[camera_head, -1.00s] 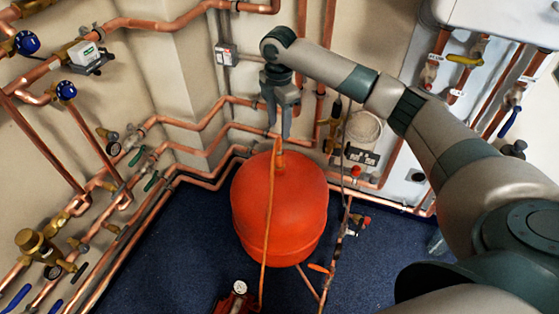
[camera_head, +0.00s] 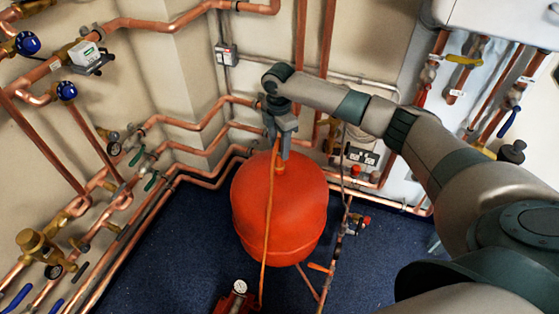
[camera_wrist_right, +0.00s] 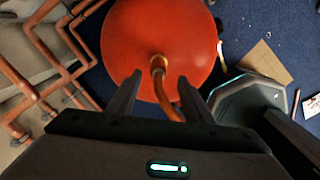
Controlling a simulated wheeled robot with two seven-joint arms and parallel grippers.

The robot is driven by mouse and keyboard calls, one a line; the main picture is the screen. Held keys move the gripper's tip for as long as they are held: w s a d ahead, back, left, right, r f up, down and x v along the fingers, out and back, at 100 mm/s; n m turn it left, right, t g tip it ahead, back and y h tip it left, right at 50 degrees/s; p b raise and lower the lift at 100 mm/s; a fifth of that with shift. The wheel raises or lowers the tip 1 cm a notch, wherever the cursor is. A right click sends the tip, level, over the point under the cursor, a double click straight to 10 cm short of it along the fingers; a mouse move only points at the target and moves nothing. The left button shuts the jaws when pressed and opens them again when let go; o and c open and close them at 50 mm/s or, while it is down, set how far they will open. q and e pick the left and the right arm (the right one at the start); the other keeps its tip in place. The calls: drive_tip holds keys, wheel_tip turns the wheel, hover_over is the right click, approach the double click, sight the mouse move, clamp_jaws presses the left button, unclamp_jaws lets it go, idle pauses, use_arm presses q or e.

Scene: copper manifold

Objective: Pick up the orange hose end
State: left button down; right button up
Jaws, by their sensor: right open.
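The orange hose (camera_head: 267,215) hangs down the front of the red tank (camera_head: 305,205), its upper end at the tank's top. In the right wrist view the orange hose (camera_wrist_right: 165,98) curves from a copper-coloured fitting (camera_wrist_right: 157,63) on the red tank (camera_wrist_right: 125,45). My right gripper (camera_head: 279,154) is just over the tank's top, around the hose's upper end in the head view. In the wrist view its open fingers (camera_wrist_right: 157,84) stand either side of the hose, with gaps. Contact cannot be told. My left gripper is not in view.
Copper pipes (camera_head: 205,120) run along the walls behind and left of the tank. A brown pipe with a red-handled valve (camera_head: 352,224) stands to its right. A pressure gauge (camera_head: 240,287) is in front. Blue floor (camera_head: 190,240) is open to the left.

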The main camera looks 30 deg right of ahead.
sight(279, 150)
drive_tip(key=shift+w+d+f, duration=0.15)
drive_tip(key=shift+f, duration=2.4)
clamp_jaws()
